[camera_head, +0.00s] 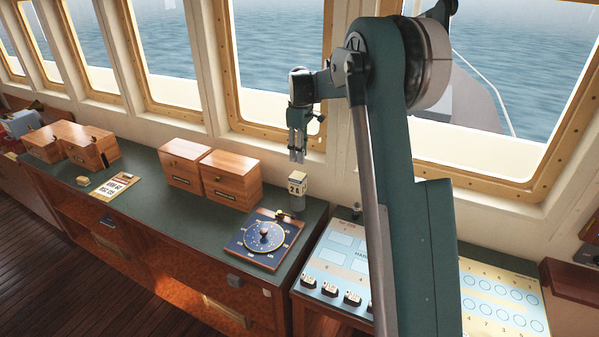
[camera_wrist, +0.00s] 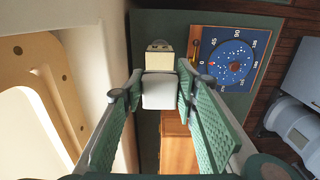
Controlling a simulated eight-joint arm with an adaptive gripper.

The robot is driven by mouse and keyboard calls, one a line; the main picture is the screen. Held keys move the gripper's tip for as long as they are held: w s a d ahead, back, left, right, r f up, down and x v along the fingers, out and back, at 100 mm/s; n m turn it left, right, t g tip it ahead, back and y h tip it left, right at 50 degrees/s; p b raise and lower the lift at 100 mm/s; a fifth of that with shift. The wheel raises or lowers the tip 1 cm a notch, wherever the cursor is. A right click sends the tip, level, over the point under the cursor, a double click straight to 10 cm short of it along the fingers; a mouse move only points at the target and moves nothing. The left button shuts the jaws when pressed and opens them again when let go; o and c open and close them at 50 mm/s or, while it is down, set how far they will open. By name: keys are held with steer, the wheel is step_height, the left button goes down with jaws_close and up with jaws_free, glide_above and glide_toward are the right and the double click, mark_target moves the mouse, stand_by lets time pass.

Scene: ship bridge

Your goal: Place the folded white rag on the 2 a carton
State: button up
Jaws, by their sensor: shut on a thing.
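The folded white rag (camera_wrist: 159,92) is a small pale block between my two green ribbed fingers in the wrist view. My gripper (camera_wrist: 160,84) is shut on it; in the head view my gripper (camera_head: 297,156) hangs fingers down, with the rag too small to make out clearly.
A blue dial board (camera_head: 264,239) lies right in front of the carton. Two wooden boxes (camera_head: 231,178) stand to its left, and a lettered card (camera_head: 114,187) lies farther left. The window wall (camera_head: 252,148) rises close behind. The counter between card and dial is clear.

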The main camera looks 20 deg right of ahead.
glide_above(300, 176)
steer(key=shift+f, duration=2.15)
steer(key=shift+f, duration=0.1)
steer(key=shift+s+f, duration=0.1)
steer(key=shift+f, duration=1.65)
steer(key=shift+f, duration=0.15)
steer(key=o, duration=0.9)
step_height(300, 176, up, 12)
steer(key=shift+r, duration=0.15)
